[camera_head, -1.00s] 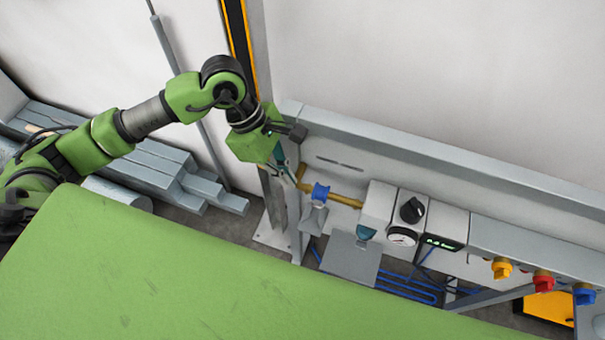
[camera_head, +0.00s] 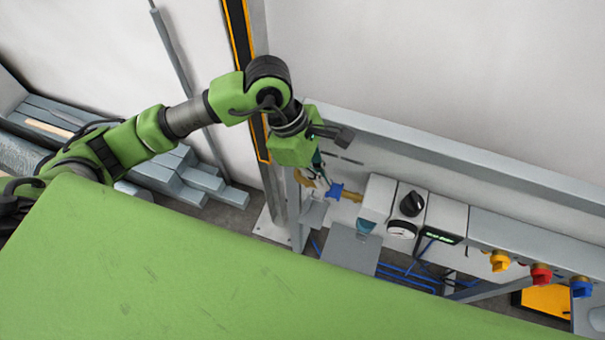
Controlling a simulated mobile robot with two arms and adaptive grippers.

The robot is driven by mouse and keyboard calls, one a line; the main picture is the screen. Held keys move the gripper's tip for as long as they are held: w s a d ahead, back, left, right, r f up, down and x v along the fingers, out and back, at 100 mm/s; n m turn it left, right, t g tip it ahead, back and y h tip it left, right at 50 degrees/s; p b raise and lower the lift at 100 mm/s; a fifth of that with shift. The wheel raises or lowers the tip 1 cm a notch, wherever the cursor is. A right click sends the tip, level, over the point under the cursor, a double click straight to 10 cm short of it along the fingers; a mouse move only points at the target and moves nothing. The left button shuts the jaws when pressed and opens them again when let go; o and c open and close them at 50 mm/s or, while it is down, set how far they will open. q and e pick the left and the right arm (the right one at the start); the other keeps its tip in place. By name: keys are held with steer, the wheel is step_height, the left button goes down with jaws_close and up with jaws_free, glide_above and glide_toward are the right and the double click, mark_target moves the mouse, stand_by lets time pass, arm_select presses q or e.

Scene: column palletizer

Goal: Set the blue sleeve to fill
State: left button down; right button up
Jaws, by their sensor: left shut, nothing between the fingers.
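The blue sleeve (camera_head: 336,191) sits around a short brass pipe (camera_head: 353,197) on the grey panel, to the left of the white-grey regulator unit. My left gripper (camera_head: 319,181) hangs just to the left of the sleeve, over the left part of the pipe. Its fingers are shut with nothing between them. I cannot tell whether the fingertips touch the sleeve. The fingers hide part of the pipe's left end. My right gripper is out of view.
The regulator unit has a black knob (camera_head: 412,203) and a round gauge (camera_head: 402,229). Yellow (camera_head: 499,261), red (camera_head: 541,274) and blue (camera_head: 582,287) fittings hang at the right. A grey rail (camera_head: 450,160) runs behind. A green surface (camera_head: 200,265) fills the foreground.

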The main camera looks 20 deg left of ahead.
arm_select(q)
steer(key=shift+s+d+f, duration=0.1)
steer(key=shift+d+f, duration=0.05)
steer(key=shift+d, duration=0.25)
steer(key=shift+a, duration=0.15)
steer(key=v, duration=1.2)
steer(key=shift+s, duration=0.1)
